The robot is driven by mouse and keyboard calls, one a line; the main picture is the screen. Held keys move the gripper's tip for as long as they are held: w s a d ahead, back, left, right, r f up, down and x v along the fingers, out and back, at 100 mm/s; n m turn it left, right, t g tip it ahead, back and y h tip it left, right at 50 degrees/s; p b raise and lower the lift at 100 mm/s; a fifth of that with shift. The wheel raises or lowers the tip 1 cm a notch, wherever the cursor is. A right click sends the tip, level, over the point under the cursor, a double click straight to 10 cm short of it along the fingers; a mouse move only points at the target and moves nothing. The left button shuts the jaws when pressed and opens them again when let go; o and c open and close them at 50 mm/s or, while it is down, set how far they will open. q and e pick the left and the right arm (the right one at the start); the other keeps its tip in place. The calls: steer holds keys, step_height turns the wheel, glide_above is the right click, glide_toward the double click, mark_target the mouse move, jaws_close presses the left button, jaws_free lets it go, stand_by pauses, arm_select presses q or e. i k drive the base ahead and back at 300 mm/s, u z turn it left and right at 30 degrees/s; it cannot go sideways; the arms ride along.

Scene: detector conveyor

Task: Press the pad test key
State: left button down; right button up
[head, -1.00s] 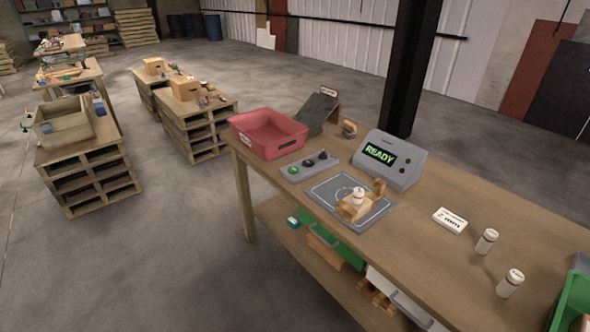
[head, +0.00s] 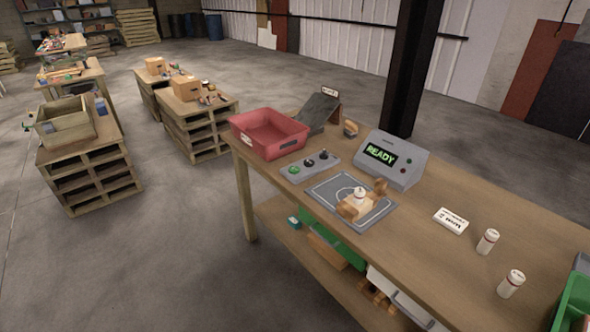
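A grey key strip (head: 310,166) lies on the workbench with a green button (head: 294,170) at its left end and two dark controls (head: 316,159) beside it. Which one is the pad test key I cannot tell; labels are too small to read. A wooden holder (head: 348,210) with a white bottle (head: 359,195) stands on the pad. A grey console (head: 400,177) behind the pad shows "READY" in green and has small buttons at its right. Neither of my grippers is in view.
A red tray (head: 268,150) stands at the bench's left end, near a dark ramp (head: 318,112). A white card (head: 451,221) and two white bottles (head: 487,242) are on the right, with a green bin (head: 575,302) at the edge. The bench front between pad and bottles is clear.

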mark_target(294, 168)
steer(key=z, duration=0.35)
steer(key=k, duration=0.8)
steer(key=z, duration=0.55)
steer(key=k, duration=0.55)
steer(key=u, duration=0.3)
steer(key=i, duration=0.5)
steer(key=u, duration=0.8)
steer(key=i, duration=0.8)
steer(key=z, duration=0.7)
steer(key=i, duration=0.45)
steer(key=z, duration=0.5)
